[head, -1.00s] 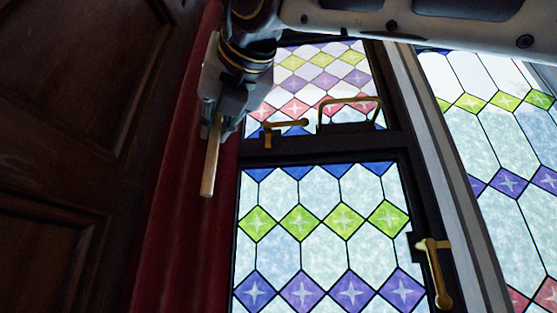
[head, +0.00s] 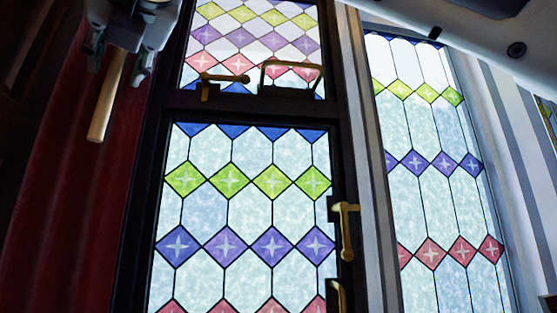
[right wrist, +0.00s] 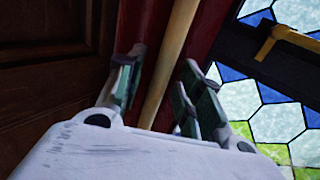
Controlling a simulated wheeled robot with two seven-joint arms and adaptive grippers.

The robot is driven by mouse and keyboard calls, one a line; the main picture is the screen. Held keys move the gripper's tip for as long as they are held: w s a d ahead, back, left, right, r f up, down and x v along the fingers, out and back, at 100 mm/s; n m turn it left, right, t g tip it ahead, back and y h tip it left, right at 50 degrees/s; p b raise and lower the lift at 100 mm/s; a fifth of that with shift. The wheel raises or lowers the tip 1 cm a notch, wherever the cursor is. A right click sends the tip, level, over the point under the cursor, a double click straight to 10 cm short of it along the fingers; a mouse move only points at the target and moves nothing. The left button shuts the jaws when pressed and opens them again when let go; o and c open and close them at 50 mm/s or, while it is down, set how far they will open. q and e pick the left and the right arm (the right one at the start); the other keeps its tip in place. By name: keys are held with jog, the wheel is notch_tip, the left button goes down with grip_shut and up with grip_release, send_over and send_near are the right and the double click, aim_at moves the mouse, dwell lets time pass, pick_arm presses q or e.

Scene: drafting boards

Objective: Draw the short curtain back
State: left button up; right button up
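The dark red curtain (head: 75,185) hangs at the left of the head view, beside the stained-glass window (head: 240,215). A pale wooden rod (head: 104,112) hangs tilted in front of it. My right gripper (head: 116,76) is at the upper left, with one finger on each side of the rod. In the right wrist view the rod (right wrist: 177,45) runs between the fingers of the gripper (right wrist: 162,60), with gaps visible, so the gripper looks open around it. The rod's upper end is hidden behind the gripper. My left gripper is not in view.
The dark window frame (head: 140,210) carries brass handles (head: 346,230) and a brass bar (head: 291,65). A second tall stained-glass pane (head: 440,200) stands to the right. Dark wood panelling (right wrist: 50,70) lies left of the curtain. My own arm crosses the upper right.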

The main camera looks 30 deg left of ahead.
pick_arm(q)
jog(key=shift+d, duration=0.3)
pick_arm(e)
jog(key=v, duration=1.2)
pick_arm(q)
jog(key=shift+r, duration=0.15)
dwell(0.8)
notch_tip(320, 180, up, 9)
jog(key=p, duration=0.9)
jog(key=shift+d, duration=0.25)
pick_arm(e)
notch_tip(320, 180, up, 9)
pick_arm(q)
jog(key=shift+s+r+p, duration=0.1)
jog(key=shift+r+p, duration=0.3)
jog(key=shift+p, duration=0.15)
pick_arm(e)
jog(key=shift+r, duration=0.45)
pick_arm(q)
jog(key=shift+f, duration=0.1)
